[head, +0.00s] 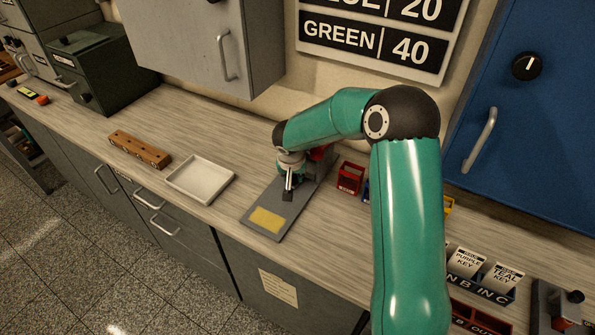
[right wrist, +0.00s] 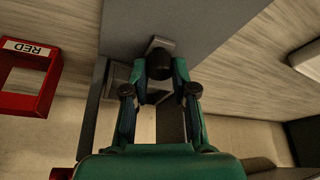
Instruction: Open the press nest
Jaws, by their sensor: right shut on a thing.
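The press (head: 303,205) is a long grey base plate on the counter, with a yellow label (head: 267,219) at its front end. A light rod with a dark block (head: 288,196) at its end shows above the plate. My right gripper (head: 289,172) is over the rear half of the plate. In the right wrist view, my right gripper (right wrist: 160,75) is shut on a round black knob (right wrist: 160,65), with a small grey block (right wrist: 158,44) just beyond it. My arm hides much of the press's rear. My left gripper is out of view.
A red bin (head: 350,179) stands right of the press; it also shows in the right wrist view (right wrist: 50,80). A white tray (head: 200,180) and a wooden block (head: 140,150) lie to the left. Key card holders (head: 480,280) stand at right. A cabinet (head: 205,45) hangs above.

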